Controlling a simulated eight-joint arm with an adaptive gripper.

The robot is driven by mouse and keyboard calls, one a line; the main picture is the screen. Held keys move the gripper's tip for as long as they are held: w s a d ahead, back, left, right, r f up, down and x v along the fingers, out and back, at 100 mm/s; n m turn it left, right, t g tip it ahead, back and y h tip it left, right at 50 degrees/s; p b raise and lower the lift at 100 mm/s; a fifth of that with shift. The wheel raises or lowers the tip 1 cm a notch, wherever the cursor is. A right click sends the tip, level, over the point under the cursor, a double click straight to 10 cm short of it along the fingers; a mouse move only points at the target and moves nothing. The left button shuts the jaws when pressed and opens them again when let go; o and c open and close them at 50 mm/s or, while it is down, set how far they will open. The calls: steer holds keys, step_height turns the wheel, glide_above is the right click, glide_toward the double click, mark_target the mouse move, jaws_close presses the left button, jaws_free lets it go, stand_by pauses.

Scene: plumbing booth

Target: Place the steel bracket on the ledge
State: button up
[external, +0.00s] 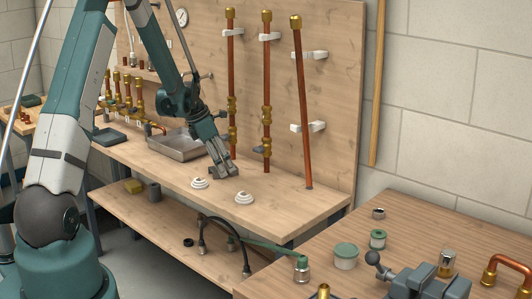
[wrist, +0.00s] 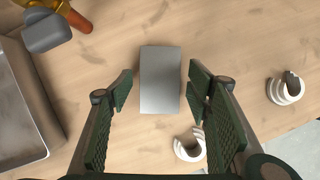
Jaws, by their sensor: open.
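The steel bracket (wrist: 160,75) shows in the wrist view as a plain grey rectangular face above the wooden bench top (external: 290,203). My gripper (external: 222,171) is open, pointing down low over the bench. In the wrist view its two fingers stand to the left and right of the bracket, with bare wood showing between each finger and the bracket. In the external view the fingers largely hide the bracket. A narrow wooden ledge (external: 166,75) appears on the back panel, left of the upright pipes and partly behind my arm.
Two white coiled rings (external: 199,183) (external: 244,198) lie near the bench's front edge. A metal tray (external: 180,147) is left of my gripper. Upright copper pipes (external: 266,90) line the panel behind, one with a grey valve handle (wrist: 45,32). Bare bench lies to the right.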

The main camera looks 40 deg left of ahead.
steer(key=p+v, duration=0.1)
steer(key=v, duration=1.1)
steer(key=shift+s, duration=0.1)
stand_by(0.5)
steer(key=shift+d, duration=0.1)
steer(key=s+d+r+m+t+y, duration=0.1)
steer(key=s+d+r+m, duration=0.55)
steer(key=d+r, duration=0.35)
steer(key=s+d+r+m, duration=0.5)
steer(key=d+r+m, duration=0.2)
steer(key=d, duration=0.4)
steer(key=s+d+r+m+t, duration=0.1)
steer(key=s+d+m, duration=0.7)
steer(key=s, duration=0.3)
steer(key=s+d+r+m+t, duration=0.1)
steer(key=s+d+m, duration=0.7)
steer(key=s+m, duration=0.2)
steer(key=shift+s+y, duration=0.4)
steer(key=shift+s, duration=0.5)
